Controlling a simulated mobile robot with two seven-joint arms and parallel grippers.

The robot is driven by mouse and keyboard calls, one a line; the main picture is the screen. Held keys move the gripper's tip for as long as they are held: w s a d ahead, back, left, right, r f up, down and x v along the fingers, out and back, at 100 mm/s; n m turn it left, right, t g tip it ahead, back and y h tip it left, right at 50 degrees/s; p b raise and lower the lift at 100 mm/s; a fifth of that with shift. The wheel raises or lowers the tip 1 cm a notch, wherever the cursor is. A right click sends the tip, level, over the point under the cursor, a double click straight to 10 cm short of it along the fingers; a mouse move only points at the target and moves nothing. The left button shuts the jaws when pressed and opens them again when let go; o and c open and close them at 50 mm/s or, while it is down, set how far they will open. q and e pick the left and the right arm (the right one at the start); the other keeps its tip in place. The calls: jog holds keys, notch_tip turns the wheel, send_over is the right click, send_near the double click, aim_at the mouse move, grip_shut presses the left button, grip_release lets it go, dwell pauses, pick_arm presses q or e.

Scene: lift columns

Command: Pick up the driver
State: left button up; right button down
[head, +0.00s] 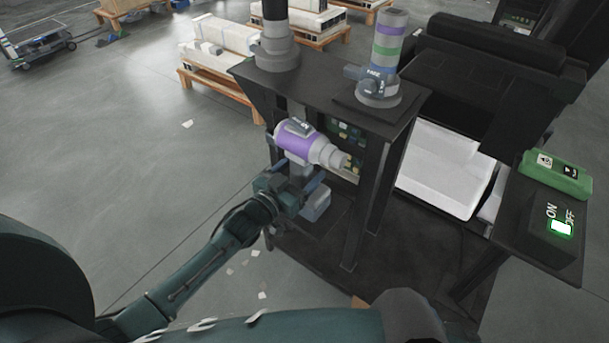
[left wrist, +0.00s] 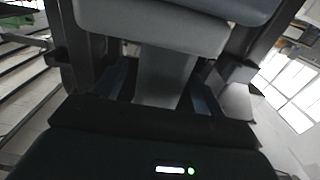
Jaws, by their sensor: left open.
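The driver (head: 306,144) has a grey body with a purple band, a stepped grey nose pointing right and a grey block (head: 317,205) at its lower end. It is beside the dark stand's left side; what bears it is hidden. My left gripper (head: 298,174) is at its grip, just below the purple body. In the left wrist view, the grey grip (left wrist: 163,75) shows between the two fingers of my left gripper (left wrist: 160,92), which is open around it. The grey body fills the top of that view. My right gripper is not in view.
The dark stand (head: 330,82) carries a striped grey, purple and green column (head: 387,55) and a dark post (head: 276,35). At right is a control box with a lit ON/OFF switch (head: 561,228). Loaded pallets stand behind. The floor at left is mostly clear.

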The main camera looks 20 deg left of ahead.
pick_arm(q)
jog(key=shift+w+d, duration=0.1)
jog(key=shift+w, duration=0.1)
jog(key=shift+c, duration=0.5)
jog(key=c, duration=1.3)
jog(key=shift+r, duration=0.25)
jog(key=shift+c, duration=0.4)
